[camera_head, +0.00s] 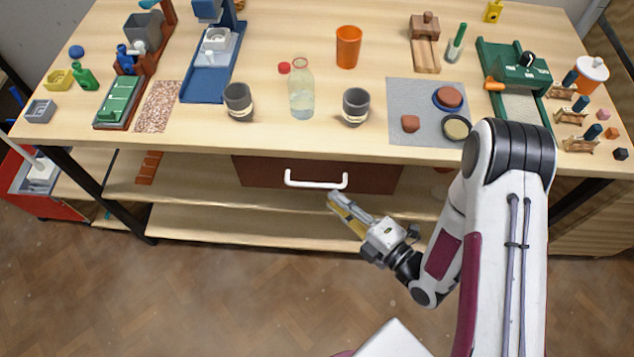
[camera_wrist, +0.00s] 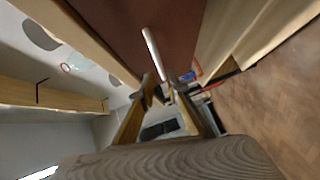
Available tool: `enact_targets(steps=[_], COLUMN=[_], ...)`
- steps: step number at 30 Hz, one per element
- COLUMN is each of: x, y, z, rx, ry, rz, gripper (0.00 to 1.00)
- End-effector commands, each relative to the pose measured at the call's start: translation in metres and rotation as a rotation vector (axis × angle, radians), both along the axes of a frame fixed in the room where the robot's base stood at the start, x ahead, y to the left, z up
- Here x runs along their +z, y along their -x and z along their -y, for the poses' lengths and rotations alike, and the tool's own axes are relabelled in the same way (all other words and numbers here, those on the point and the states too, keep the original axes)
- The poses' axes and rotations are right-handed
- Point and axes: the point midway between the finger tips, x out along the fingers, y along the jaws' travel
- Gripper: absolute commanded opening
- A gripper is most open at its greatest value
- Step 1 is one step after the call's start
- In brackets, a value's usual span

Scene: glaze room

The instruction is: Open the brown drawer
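The brown drawer (camera_head: 265,172) sits under the tabletop, and its front looks flush with the table frame. A white bar handle (camera_head: 315,183) runs across its front. My gripper (camera_head: 336,200) is just below and in front of the handle's right end. In the wrist view, the drawer's brown front (camera_wrist: 115,30) fills the upper middle, and the white handle (camera_wrist: 154,52) points down toward the space between my fingertips (camera_wrist: 166,92). The fingers are spread apart with nothing held between them. I cannot tell whether a fingertip touches the handle.
The tabletop (camera_head: 290,135) overhangs the drawer and carries bottles, cups and tools. A wooden shelf (camera_head: 230,198) lies below the drawer. A red bin (camera_head: 45,205) stands at the far left. The floor (camera_head: 210,295) in front of the drawer is free.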

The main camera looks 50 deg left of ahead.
Motion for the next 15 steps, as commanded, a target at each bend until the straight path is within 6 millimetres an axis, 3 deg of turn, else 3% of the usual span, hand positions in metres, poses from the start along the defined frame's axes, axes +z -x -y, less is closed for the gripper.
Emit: enact_targets(steps=[8, 15], x=[-0.002, -0.005], y=[0.001, 0.002], z=[-0.012, -0.035], rx=[0.002, 0.004], ry=[0.001, 0.0], rz=[0.002, 0.0], gripper=[0.15, 0.15])
